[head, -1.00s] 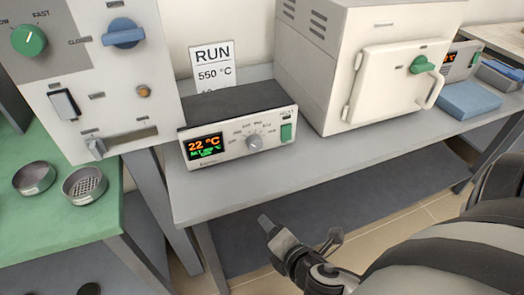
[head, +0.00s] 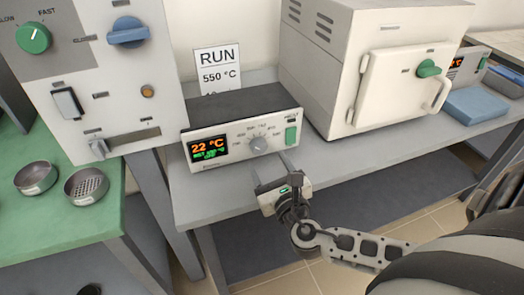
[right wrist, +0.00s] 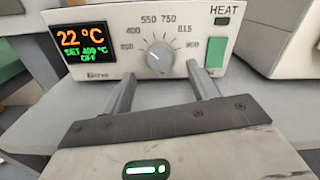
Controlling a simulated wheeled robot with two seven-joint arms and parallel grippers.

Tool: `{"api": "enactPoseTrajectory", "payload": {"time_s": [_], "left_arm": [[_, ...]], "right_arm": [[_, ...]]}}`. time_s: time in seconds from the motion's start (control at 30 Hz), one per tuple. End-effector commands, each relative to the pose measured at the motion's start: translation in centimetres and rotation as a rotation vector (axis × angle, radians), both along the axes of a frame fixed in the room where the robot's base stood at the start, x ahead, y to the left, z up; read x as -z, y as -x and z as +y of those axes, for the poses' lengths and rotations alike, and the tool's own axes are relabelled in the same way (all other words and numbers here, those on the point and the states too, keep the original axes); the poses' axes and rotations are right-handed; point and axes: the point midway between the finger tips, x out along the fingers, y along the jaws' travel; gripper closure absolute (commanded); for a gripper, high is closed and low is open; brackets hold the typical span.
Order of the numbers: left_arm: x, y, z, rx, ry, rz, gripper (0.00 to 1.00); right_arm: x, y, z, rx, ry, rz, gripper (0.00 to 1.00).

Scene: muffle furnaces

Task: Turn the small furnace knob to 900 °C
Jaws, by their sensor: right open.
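The control box (head: 235,148) stands on the grey bench. Its display (head: 208,149) reads 22 °C and, in the right wrist view (right wrist: 82,49), "SET 400 °C OFF". Its round grey knob (head: 258,143) shows in the right wrist view (right wrist: 160,57) inside a scale with 400, 550, 750, 815 and 900; its white mark points up-left, toward 400. My right gripper (head: 273,168) is open and empty just in front of and below the knob. In the right wrist view its fingers (right wrist: 162,74) lie either side of the knob's lower part, apparently short of it. My left gripper is out of view.
A green switch (head: 291,136) sits right of the knob. A white furnace (head: 345,75) with a door stands to the right. A sign (head: 217,70) behind the box reads "RUN 550 °C". A large panel (head: 100,80) stands left. Bench in front of the box is clear.

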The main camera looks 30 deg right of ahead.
Motion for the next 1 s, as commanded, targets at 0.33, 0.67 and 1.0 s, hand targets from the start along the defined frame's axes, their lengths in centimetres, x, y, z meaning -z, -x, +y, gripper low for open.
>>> {"api": "enactPoseTrajectory", "payload": {"time_s": [0.33, 0.67, 1.0], "left_arm": [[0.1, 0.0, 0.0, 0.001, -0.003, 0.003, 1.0], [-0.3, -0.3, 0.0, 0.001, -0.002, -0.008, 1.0], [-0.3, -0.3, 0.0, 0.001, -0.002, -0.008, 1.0]], "right_arm": [[0.0, -4.6, -1.0, -0.001, -0.002, 0.0, 0.41], [0.1, -5.0, -1.2, -0.001, -0.002, 0.002, 0.41], [0.1, -5.0, -1.2, -0.001, -0.003, 0.001, 0.85]]}}
